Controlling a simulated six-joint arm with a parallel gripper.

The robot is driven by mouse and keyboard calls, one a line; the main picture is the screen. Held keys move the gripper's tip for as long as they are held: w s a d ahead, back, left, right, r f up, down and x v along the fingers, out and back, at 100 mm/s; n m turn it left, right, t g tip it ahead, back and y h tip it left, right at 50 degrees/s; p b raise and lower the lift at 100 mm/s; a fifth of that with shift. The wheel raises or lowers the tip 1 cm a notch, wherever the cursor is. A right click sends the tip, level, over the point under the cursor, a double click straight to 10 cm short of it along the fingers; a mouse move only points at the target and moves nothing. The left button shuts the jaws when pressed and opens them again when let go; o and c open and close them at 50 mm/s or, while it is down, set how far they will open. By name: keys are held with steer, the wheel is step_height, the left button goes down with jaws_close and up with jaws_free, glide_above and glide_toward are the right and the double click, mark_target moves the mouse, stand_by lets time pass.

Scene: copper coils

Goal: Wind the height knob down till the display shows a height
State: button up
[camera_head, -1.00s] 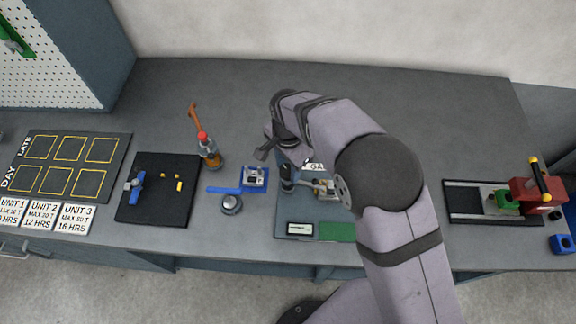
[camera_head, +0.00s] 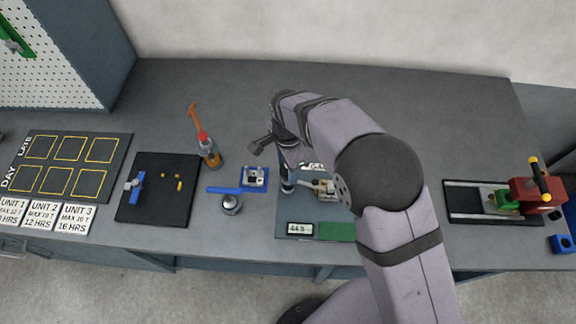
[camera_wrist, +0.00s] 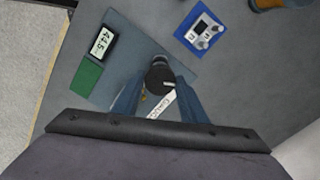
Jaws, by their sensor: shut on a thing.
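The dark height knob (camera_wrist: 159,73) sits between the two blue fingers of my gripper (camera_wrist: 159,92) in the wrist view. The fingers are shut on it. In the head view my gripper (camera_head: 288,166) points down over the knob (camera_head: 287,187), and my arm hides part of the gauge. The display (camera_wrist: 103,42) shows lit digits that look like 44.5 in the wrist view. The display (camera_head: 299,229) also shows digits in the head view. It lies on the blue-grey base plate (camera_wrist: 129,48) beside a green pad (camera_wrist: 87,77).
A black mat (camera_head: 150,210) lies further left. A red and green fixture (camera_head: 525,196) stands at right. The back of the bench is clear.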

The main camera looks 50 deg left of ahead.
steer(key=o, duration=1.2)
steer(key=shift+r, duration=0.15)
steer(key=shift+r+p, duration=2.4)
steer(key=shift+r, duration=1)
